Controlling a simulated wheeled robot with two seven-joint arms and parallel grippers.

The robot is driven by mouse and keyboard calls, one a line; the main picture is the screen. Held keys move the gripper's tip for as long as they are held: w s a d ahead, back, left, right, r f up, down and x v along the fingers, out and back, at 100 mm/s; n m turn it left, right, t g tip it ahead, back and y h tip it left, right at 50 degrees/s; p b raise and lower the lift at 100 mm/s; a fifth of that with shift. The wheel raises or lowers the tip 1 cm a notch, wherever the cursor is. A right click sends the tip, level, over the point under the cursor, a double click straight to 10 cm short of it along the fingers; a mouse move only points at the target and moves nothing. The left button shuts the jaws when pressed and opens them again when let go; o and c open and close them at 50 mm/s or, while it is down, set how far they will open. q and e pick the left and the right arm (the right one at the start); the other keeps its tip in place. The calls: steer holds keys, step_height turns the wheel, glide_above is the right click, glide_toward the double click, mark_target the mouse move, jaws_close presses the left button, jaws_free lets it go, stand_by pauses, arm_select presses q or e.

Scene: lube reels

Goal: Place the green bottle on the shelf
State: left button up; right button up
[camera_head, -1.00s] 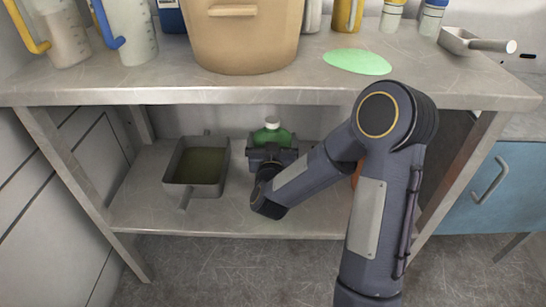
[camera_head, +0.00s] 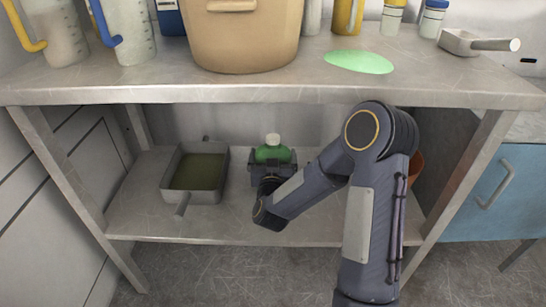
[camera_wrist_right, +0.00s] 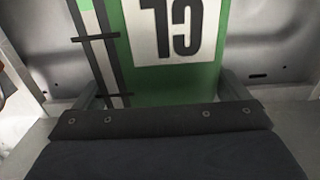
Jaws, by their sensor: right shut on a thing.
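The green bottle (camera_head: 272,152) with a white cap stands upright over the lower shelf (camera_head: 225,224), under the table top. My right gripper (camera_head: 272,168) is shut on it, reaching in from the front with the arm coming from the right. In the right wrist view the bottle (camera_wrist_right: 160,75) fills the upper middle, with a white label and dark and white stripes, between the two fingers. Its base is hidden, so I cannot tell whether it touches the shelf. My left gripper is not in view.
A grey metal pan (camera_head: 198,172) with greenish liquid sits left of the bottle on the lower shelf. An orange-brown object (camera_head: 416,167) is partly hidden behind my arm. The table top (camera_head: 270,92) holds jugs, a tan bucket (camera_head: 243,37), bottles, a scoop and a green patch.

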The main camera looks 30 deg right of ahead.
steer(key=o, duration=1.7)
steer(key=shift+s+a+r, duration=0.1)
steer(key=shift+r, duration=0.05)
steer(key=s+a+r+n+g+y+b, duration=0.2)
steer(key=s+a+r+n+y, duration=0.1)
steer(key=s+a+y, duration=0.95)
steer(key=s+f+g, duration=0.1)
steer(key=s+g, duration=0.1)
steer(key=s, duration=0.4)
steer(key=s+f+n+g, duration=0.1)
steer(key=s+g, duration=0.2)
steer(key=s, duration=0.4)
steer(key=s+f+g, duration=0.1)
steer(key=s+g, duration=0.1)
steer(key=s, duration=0.4)
steer(key=shift+s+a+n+g+y, duration=0.15)
steer(key=shift+a+n+g+y, duration=0.15)
steer(key=shift+a+g, duration=0.1)
